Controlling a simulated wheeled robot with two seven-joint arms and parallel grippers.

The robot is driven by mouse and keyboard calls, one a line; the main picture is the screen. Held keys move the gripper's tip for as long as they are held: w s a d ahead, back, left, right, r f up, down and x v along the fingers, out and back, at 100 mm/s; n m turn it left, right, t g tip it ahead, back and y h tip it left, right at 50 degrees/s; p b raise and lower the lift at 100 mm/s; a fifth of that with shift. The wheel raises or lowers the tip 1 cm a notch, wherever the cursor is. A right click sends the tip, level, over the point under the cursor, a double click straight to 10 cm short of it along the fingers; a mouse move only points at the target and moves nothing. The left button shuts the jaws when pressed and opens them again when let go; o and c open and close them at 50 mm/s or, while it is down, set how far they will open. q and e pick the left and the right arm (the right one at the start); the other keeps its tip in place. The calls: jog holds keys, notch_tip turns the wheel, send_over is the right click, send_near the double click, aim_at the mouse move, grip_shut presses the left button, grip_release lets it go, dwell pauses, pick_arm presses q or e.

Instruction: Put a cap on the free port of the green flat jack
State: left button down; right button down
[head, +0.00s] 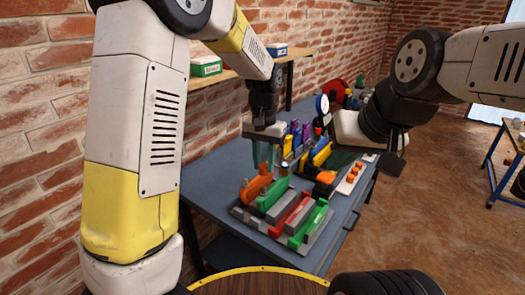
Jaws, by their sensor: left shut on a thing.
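Several coloured flat jacks stand in a grey rack (243,213) on the bench: an orange one (250,191), a green one (272,196), a red one (290,216) and another green one (308,226). Which green one is meant, and its ports, are too small to tell. My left gripper (264,160) points down just above the orange flat jack and is shut on what looks like an orange piece, mostly hidden. Small orange pieces, perhaps caps, sit on a white strip (345,187). My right gripper (397,160) hangs at the right, away from the rack; its finger opening is unclear.
The blue-grey bench (213,182) runs along a brick wall. Behind the rack stand yellow, purple and blue items (320,155) and a dial gauge (322,104). Open floor lies to the right.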

pick_arm(q)
send_over(264, 188)
jog(key=shift+w+f, duration=0.15)
jog(key=shift+f, duration=0.9)
jog(key=shift+w+f, duration=0.15)
jog(key=shift+f, duration=0.9)
jog(key=shift+s+a, duration=0.1)
jog(key=shift+s, duration=0.15)
jog(key=shift+f, duration=0.25)
jog(key=shift+f, duration=1.1)
jog(key=c, duration=0.7)
grip_release()
jog(key=shift+r, duration=0.1)
